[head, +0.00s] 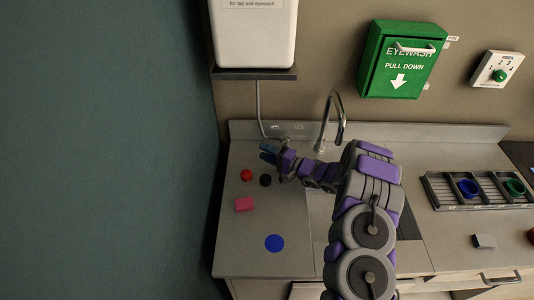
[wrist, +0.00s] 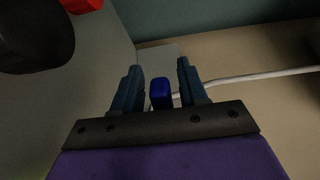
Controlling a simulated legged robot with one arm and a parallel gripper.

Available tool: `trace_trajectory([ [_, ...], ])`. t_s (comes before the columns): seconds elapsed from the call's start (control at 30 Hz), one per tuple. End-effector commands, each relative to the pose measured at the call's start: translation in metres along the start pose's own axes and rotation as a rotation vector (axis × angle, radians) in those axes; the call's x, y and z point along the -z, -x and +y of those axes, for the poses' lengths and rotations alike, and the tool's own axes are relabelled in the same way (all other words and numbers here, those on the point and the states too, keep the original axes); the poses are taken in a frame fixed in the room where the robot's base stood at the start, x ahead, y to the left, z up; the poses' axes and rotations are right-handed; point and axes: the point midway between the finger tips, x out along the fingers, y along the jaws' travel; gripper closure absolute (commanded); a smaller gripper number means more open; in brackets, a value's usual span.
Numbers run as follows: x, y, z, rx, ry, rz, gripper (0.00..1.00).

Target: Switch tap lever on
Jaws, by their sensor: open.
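The curved metal tap spout (head: 341,112) rises at the back of the counter, behind my arm. My gripper (head: 267,152) is at the back left of the counter, to the left of the spout, in the head view. In the wrist view my gripper (wrist: 157,82) is open, with its two fingers apart. A small blue block-like piece (wrist: 160,94), which looks like the tap lever, shows between the fingers with a gap on each side. I cannot tell whether a finger touches it. The lever cannot be made out separately in the head view.
A black disc (head: 265,180), a red disc (head: 246,175), a pink block (head: 244,204) and a blue disc (head: 274,243) lie on the left counter (head: 240,258). A thin pipe (head: 259,108) runs down the wall. A rack (head: 440,199) with cups stands right.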

Motion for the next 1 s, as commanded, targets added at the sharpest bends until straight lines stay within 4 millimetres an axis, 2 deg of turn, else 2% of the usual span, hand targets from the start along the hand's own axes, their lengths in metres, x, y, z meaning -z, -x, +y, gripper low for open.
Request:
trace_trajectory([
  [0.2,0.0017,0.0025,-0.0004,0.003,-0.002,0.001,0.57],
  [0.63,-0.0009,-0.0015,0.0010,-0.002,-0.001,0.000,0.99],
  [1.0,-0.0021,-0.0022,0.0024,-0.004,-0.002,-0.004,1.00],
])
